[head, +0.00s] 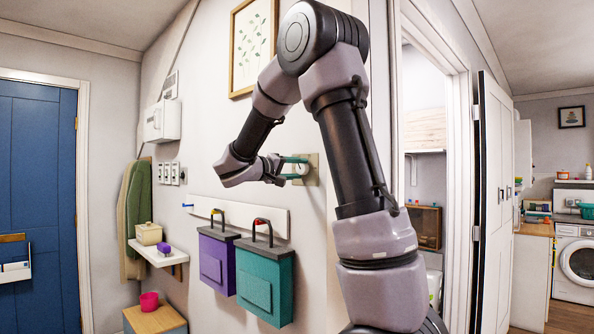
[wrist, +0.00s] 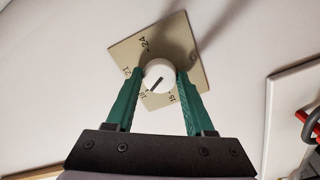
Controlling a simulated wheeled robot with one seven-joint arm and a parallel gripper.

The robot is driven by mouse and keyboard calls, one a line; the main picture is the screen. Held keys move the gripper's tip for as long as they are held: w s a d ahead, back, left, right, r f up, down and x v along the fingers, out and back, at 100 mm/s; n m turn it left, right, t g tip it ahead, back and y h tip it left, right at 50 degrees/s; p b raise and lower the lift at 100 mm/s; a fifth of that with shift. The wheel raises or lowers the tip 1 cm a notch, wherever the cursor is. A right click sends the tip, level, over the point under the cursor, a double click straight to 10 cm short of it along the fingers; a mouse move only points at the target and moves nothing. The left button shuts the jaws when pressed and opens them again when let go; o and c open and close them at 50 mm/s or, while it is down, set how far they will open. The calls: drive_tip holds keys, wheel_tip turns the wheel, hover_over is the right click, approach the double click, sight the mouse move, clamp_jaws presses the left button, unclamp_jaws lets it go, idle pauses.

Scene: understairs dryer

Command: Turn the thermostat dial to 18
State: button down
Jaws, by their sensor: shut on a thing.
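The thermostat is a white round dial (wrist: 159,76) on a square beige plate (wrist: 196,62) on the wall. In the head view the dial (head: 302,168) and plate (head: 313,178) show just right of my gripper (head: 296,168). In the wrist view the green fingers of my gripper (wrist: 161,74) stand on both sides of the dial, shut on it. The dial's dark pointer line slants to the lower left, toward the small number that looks like 18 (wrist: 141,93). The 24 (wrist: 144,43) is at the upper left, and what looks like 15 is at the lower right.
Below the dial, a white rail (head: 238,216) holds a purple bag (head: 216,262) and a teal bag (head: 264,285). A small shelf (head: 158,254) with a yellow box stands to the left. A framed picture (head: 253,42) hangs above. A doorway opens to the right.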

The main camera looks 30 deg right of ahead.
drive_tip(key=shift+c, duration=1.4)
unclamp_jaws()
drive_tip(key=shift+a, duration=0.15)
drive_tip(key=v, duration=1)
drive_tip(key=shift+a, duration=0.25)
drive_tip(key=shift+s, duration=0.15)
